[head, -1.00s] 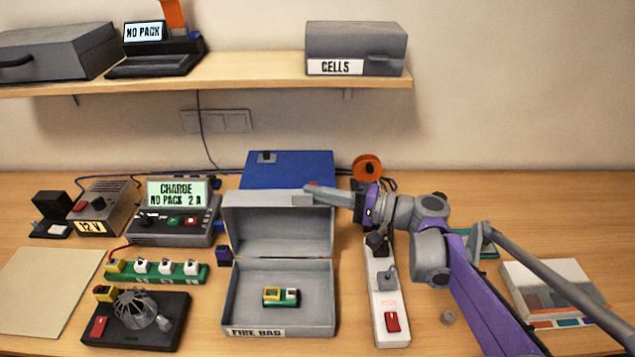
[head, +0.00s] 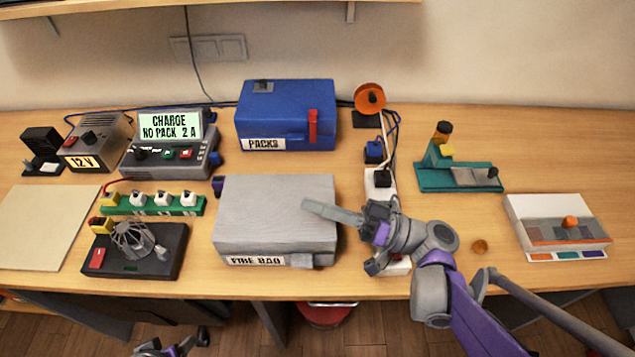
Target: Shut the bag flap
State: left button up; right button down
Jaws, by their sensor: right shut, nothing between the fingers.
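The grey fire bag (head: 270,212) sits on the table with its flap down, its front label reading FIRE BAG. Its inside is hidden under the flap. My right gripper (head: 308,206) is shut and empty, its fingers reaching over the right part of the flap; I cannot tell whether they touch it. Part of my left arm (head: 170,347) shows at the bottom edge, below the table front; its fingers are not clear.
A blue PACKS box (head: 285,115) stands behind the bag. The charger (head: 170,145), a green connector strip (head: 152,203) and a black base with a wire cage (head: 135,245) lie to the left. A white power strip (head: 379,185) runs along the right, partly under my arm.

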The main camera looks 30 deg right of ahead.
pick_arm(q)
jog(key=shift+s+f+b, duration=0.15)
jog(key=shift+f+b, duration=0.55)
jog(key=shift+f, duration=0.2)
jog(key=shift+s+f+b, duration=0.1)
jog(key=shift+f+b, duration=0.6)
jog(key=shift+f, duration=0.15)
pick_arm(e)
jog(key=shift+s+a+f, duration=0.25)
jog(key=shift+s+f, duration=0.2)
jog(key=shift+f, duration=0.35)
jog(key=shift+s+a+f, duration=0.2)
jog(key=shift+s+f, duration=0.25)
jog(key=shift+f, duration=0.35)
jog(key=shift+s+a+f, duration=0.25)
jog(key=shift+s+f, duration=0.2)
jog(key=shift+f, duration=0.35)
jog(key=shift+n, duration=0.3)
